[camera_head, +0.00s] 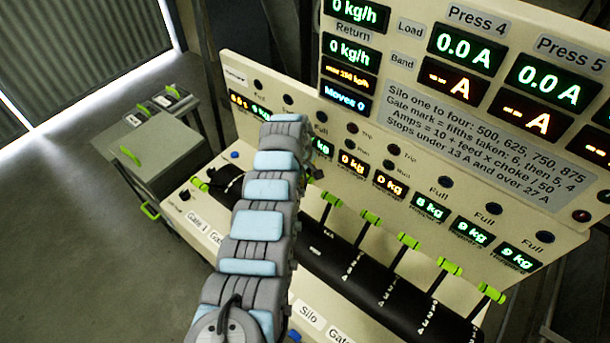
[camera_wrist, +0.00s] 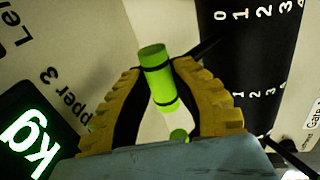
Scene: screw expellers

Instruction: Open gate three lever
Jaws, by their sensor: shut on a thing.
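In the wrist view, a bright green cylindrical lever handle (camera_wrist: 157,74) with dark bands stands between the two yellow ribbed fingers of my gripper (camera_wrist: 160,78). My gripper is shut on this handle. The lever's dark rod runs to the black scale panel (camera_wrist: 245,60), marked with numbers from 0 upward. A label reading "pper 3" (camera_wrist: 75,95) shows at the left. In the head view my arm hides the gripper and the held handle. Other green-handled levers show there, one left of my arm (camera_head: 198,184) and several to the right, the nearest being this lever (camera_head: 331,199).
The cream console (camera_head: 240,110) carries lit kg displays (camera_head: 430,208) and an upright panel of readouts (camera_head: 465,110). A grey cabinet (camera_head: 160,150) with green handles stands at the left. Floor (camera_head: 60,230) is clear at the lower left. Neighbouring levers stand close together.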

